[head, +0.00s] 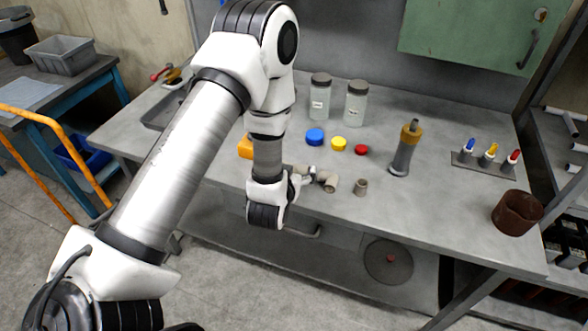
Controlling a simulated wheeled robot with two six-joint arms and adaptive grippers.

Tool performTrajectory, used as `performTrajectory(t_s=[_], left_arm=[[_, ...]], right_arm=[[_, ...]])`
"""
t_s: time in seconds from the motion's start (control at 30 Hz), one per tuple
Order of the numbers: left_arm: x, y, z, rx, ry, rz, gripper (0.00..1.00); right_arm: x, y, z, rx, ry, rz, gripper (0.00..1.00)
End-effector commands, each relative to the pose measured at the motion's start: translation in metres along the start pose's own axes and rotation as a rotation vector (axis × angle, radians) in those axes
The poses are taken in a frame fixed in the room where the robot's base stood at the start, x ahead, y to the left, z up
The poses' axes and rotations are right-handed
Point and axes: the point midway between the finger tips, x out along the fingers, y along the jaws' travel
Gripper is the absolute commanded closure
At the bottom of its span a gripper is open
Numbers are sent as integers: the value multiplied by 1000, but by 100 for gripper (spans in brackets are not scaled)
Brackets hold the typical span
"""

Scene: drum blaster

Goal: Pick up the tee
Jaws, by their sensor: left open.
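A grey-beige pipe fitting that looks like the tee (329,182) lies on the workbench near its front edge. My left gripper (309,176) comes in from the left just beside it, partly hidden by my own wrist. Its jaws are open. A small beige piece shows behind the fingers, and I cannot tell whether it belongs to the same fitting. I cannot tell whether the fingers touch the tee. My right gripper is not in view.
A short grey pipe piece (361,187) stands right of the tee. Blue (315,137), yellow (339,144) and red (361,150) caps lie behind.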

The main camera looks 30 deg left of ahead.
Motion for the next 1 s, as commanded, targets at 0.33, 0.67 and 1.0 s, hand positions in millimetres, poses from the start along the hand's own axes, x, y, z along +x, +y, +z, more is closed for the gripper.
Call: performTrajectory(t_s=[0.33,0.67,1.0], left_arm=[[0,0,0,0,0,1,76],[-3,0,-8,-1,1,0,76],[-29,-23,-27,-8,-4,-4,76]], right_arm=[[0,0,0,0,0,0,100],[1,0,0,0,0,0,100],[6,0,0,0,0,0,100]])
